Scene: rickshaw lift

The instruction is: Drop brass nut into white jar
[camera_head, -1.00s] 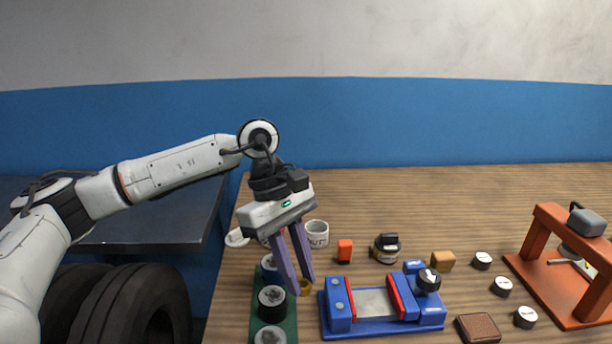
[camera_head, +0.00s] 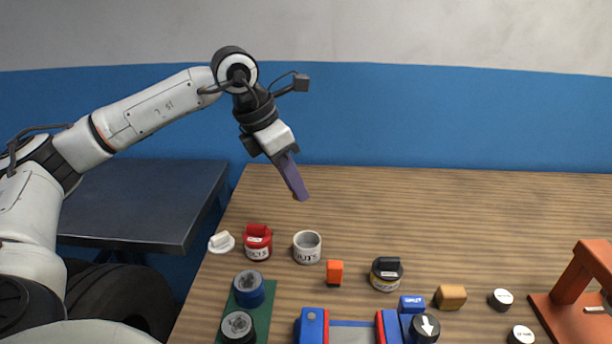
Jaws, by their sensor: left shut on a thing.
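The white jar (camera_head: 307,247), with dark lettering, stands upright and open on the wooden table. Its white lid (camera_head: 221,242) lies at the table's left edge. My left gripper (camera_head: 300,194) is raised above and behind the jar in the picture, pointing down and tilted, seen edge-on so its fingers overlap. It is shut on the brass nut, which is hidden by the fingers. My right gripper is not in view.
A red lidded jar (camera_head: 257,243) stands left of the white jar. An orange block (camera_head: 335,272), a black-lidded jar (camera_head: 386,275), a blue vise (camera_head: 312,327) and a green tray (camera_head: 262,318) with round items are nearer. The table's back is clear.

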